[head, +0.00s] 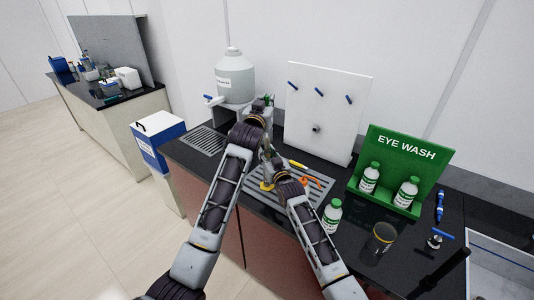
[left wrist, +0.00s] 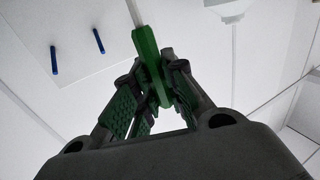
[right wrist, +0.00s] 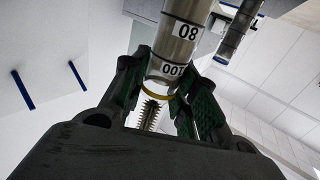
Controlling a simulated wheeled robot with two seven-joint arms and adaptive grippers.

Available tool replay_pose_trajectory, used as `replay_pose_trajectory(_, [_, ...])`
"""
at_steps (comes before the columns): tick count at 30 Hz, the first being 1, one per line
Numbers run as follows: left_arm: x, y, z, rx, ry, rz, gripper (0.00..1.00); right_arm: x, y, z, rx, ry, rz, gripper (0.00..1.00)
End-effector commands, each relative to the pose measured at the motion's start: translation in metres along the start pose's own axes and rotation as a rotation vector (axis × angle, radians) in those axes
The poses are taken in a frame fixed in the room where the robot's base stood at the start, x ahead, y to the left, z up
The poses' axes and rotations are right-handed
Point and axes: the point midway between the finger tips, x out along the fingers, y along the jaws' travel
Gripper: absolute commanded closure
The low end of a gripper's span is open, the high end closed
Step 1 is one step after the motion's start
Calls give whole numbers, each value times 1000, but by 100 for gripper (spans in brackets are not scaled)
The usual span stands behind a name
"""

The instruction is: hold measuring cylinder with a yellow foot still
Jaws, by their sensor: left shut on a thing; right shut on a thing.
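My right gripper is shut on the cylinder, which looks about upright. My left gripper (head: 268,102) is higher and shut on a green handle (left wrist: 150,62) with a pale rod. A bristled brush head (right wrist: 150,113) shows between the right fingers. I cannot tell whether it is inside the cylinder. My arms hide much of it.
A white peg board (head: 325,105) stands behind, with a large grey carboy (head: 235,75) to its left. The green eye wash stand (head: 408,150) with bottles is at the right. A loose bottle (head: 332,216) and a glass beaker (head: 381,238) stand near the front edge.

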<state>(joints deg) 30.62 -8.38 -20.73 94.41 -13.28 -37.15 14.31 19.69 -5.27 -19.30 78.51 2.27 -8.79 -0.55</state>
Motion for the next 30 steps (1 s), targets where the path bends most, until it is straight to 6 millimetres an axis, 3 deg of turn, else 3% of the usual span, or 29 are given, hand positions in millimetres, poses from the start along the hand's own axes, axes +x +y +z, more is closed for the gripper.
replay_pose_trajectory(19, [0,0,-28,-1,1,-1,100,0,0,0,0,0,0,85])
replay_pose_trajectory(30, [0,0,-32,-1,0,0,100,0,0,0,0,0,0,85])
